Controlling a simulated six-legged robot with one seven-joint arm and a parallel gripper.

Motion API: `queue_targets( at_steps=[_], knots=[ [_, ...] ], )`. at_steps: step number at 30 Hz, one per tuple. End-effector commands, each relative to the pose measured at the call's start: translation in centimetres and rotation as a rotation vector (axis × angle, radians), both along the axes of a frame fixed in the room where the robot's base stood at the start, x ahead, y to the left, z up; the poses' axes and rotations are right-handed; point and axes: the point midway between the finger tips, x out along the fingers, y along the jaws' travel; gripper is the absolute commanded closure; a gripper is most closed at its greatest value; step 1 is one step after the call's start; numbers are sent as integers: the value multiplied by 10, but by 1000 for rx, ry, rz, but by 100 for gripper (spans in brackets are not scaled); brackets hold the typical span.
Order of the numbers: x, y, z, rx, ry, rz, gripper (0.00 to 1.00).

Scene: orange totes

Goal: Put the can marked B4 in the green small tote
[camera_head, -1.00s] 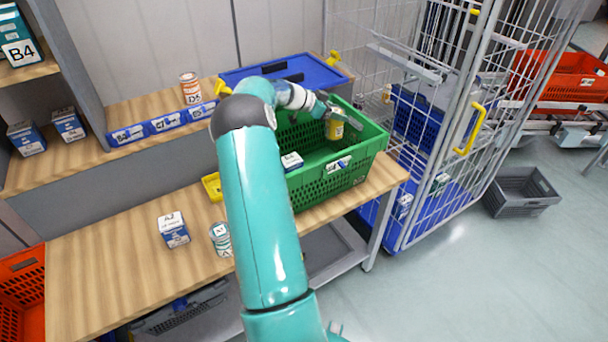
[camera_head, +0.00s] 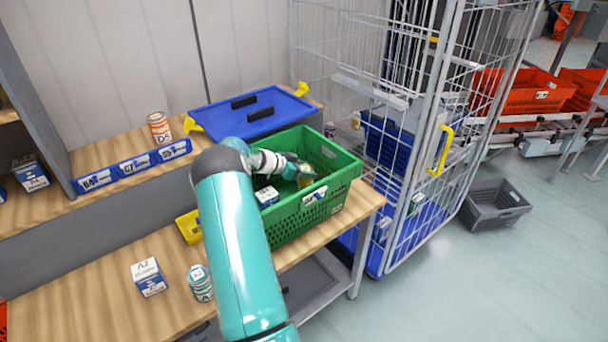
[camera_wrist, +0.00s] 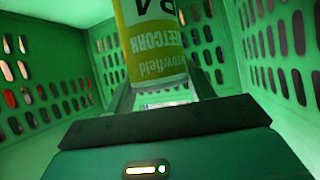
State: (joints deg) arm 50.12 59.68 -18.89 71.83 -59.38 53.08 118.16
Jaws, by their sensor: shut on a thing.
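A yellow-green can (camera_wrist: 152,45) fills the upper middle of the wrist view. Its label is upside down, reads "SWEETCORN" in part, and has a cut-off mark that looks like B4. My gripper (camera_wrist: 160,92) is shut on this can, inside the green tote. In the head view my gripper (camera_head: 303,176) is low in the green tote (camera_head: 318,205), and only a bit of the can (camera_head: 305,183) shows. Whether the can touches the tote floor is hidden. A white and blue box (camera_head: 266,196) is also in the tote, on its left side.
A box marked A2 (camera_head: 149,277) and a small can (camera_head: 200,283) stand on the wooden bench (camera_head: 95,290). A wire cage trolley (camera_head: 405,150) stands close on the right.

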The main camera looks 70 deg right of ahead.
Motion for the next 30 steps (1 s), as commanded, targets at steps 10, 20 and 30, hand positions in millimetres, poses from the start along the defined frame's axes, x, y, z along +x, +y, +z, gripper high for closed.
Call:
queue_targets(
  at_steps=[10, 20, 30],
  knots=[
    [2, -1, -17, -1, -1, 0, 79],
    [2, -1, -18, 1, -1, 0, 24],
    [22, 16, -3, -1, -2, 4, 24]
  ],
)
